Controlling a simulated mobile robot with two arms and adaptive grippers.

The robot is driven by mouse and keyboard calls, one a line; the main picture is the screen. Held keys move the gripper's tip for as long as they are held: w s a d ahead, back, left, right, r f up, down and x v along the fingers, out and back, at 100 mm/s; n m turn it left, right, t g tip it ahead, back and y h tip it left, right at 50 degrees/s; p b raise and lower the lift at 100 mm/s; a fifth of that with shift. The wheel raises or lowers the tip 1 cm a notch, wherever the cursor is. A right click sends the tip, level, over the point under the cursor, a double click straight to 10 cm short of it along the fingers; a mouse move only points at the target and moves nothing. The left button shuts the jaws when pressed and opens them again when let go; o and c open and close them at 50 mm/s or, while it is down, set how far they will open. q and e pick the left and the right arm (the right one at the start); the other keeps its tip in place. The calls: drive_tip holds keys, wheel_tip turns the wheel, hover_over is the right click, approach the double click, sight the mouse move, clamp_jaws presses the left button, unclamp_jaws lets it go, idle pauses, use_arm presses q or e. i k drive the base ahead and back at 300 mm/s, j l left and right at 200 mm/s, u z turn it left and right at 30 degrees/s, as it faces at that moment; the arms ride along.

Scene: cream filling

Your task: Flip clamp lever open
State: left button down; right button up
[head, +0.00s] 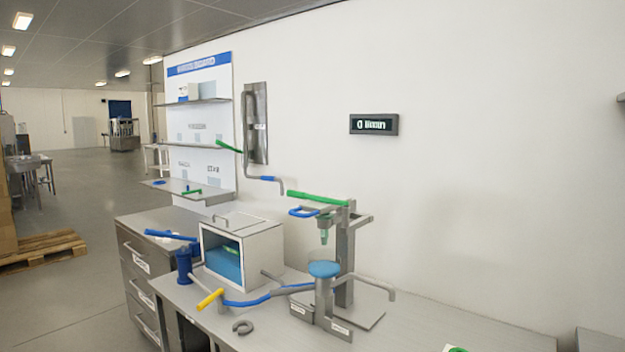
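A grey filling stand (346,250) stands on the workbench, with a long green lever (318,198) on top. A blue loop handle (303,212) sticks out left below it, above a pale green nozzle (324,236). A round blue pad (324,269) sits on a grey post under the nozzle. A long blue bar (262,299) runs left from the post's base, near a short yellow handle (210,299). I cannot tell which of these is the clamp lever. Neither of my grippers is in view.
A clear-fronted box (243,252) with blue contents and a dark blue cylinder (184,265) stand at the left. A grey C-shaped piece (243,327) lies near the front edge. The workbench (440,320) is mostly clear at the right. A drawer cabinet (138,265) adjoins it.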

sight(303, 195)
drive_tip(key=i+j+z, duration=0.1)
drive_tip(key=i+j, duration=0.2)
drive_tip(key=i+j+z, duration=0.1)
drive_tip(key=i+j, duration=0.2)
drive_tip(key=i+j+z, duration=0.15)
drive_tip(key=j, duration=0.3)
drive_tip(key=i+j+z, duration=0.1)
drive_tip(key=i+j, duration=0.25)
drive_tip(key=j, duration=0.1)
